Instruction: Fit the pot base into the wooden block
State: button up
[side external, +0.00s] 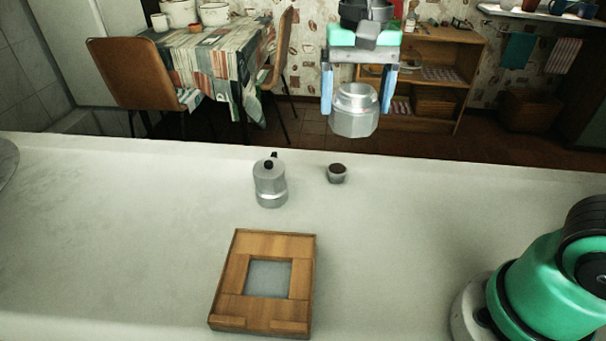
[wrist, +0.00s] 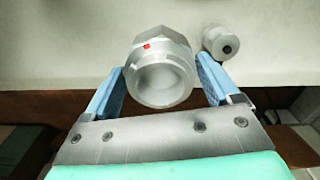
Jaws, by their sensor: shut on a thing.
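The pot base (side external: 354,112) is a silver faceted cup with a round collar. My gripper (side external: 356,98) is shut on it, one blue finger on each side, and holds it high above the counter's far edge, roughly upright. In the wrist view the pot base (wrist: 161,80) shows its open mouth and a small red mark, between the blue fingers (wrist: 161,92). The wooden block (side external: 228,280) lies flat on the counter at the front, well below and left of my gripper. It has a square recess (side external: 269,277) with a grey floor, which looks empty.
The silver pot top (side external: 270,184) with a black knob stands on the counter behind the block. A small cup with dark contents (side external: 337,174) stands to its right. The counter (side external: 120,230) is clear around the block. A table, chairs and shelves stand beyond the counter.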

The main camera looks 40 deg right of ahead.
jog(key=shift+s+a+f+m, duration=0.4)
jog(key=shift+a+f+m, duration=0.15)
jog(key=shift+a+f, duration=2.2)
jog(key=shift+s+a+f+m, duration=0.45)
jog(key=shift+a+f+m, duration=0.15)
jog(key=shift+a+f, duration=2.15)
jog(key=shift+s+a+f+m, duration=0.4)
jog(key=shift+a+f+m, duration=0.15)
jog(key=shift+a+f, duration=2.2)
jog(key=shift+a+f, duration=0.1)
jog(key=shift+f, duration=0.8)
jog(key=o, duration=1.4)
jog(key=shift+r, duration=2.55)
jog(key=d+r+n+t, duration=0.2)
jog(key=d+n, duration=0.1)
jog(key=d, duration=0.3)
jog(key=d+r+n+t, duration=0.2)
jog(key=d+n, duration=0.2)
jog(key=d, duration=0.3)
jog(key=d+r+n+t, duration=0.1)
jog(key=d+n+t, duration=0.2)
jog(key=d, duration=0.4)
jog(key=shift+s+r+n, duration=0.15)
jog(key=shift+r+n, duration=0.15)
jog(key=shift+r, duration=0.1)
